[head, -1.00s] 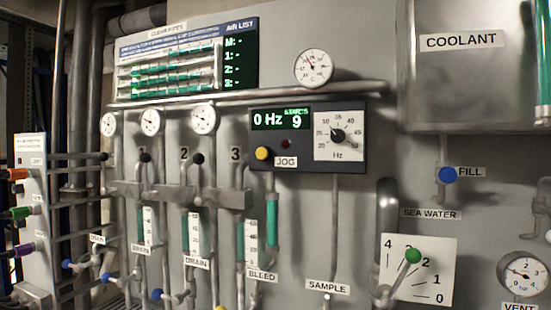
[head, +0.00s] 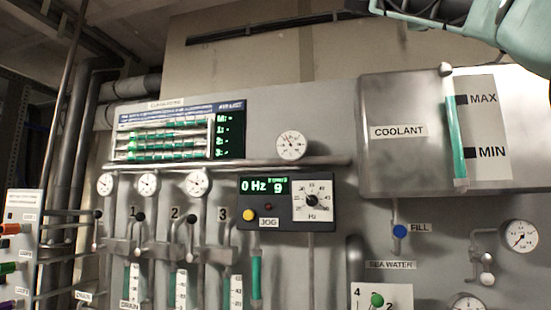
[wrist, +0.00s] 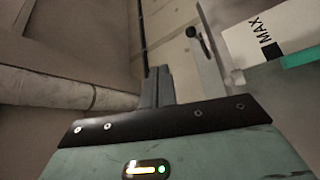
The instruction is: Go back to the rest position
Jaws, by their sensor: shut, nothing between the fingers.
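My gripper (wrist: 157,82) shows in the wrist view with its two grey fingers together and nothing between them. It points up toward the wall and ceiling and touches nothing that I can see. In the head view, part of my arm enters at the top right, above the coolant tank (head: 378,160). The fingertips cannot be made out there.
The coolant tank's MAX plate (wrist: 285,32) is at the upper right of the wrist view. A thick pipe (wrist: 60,92) runs along its left side. In the head view, the Hz control panel (head: 290,203) and gauges line the wall below.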

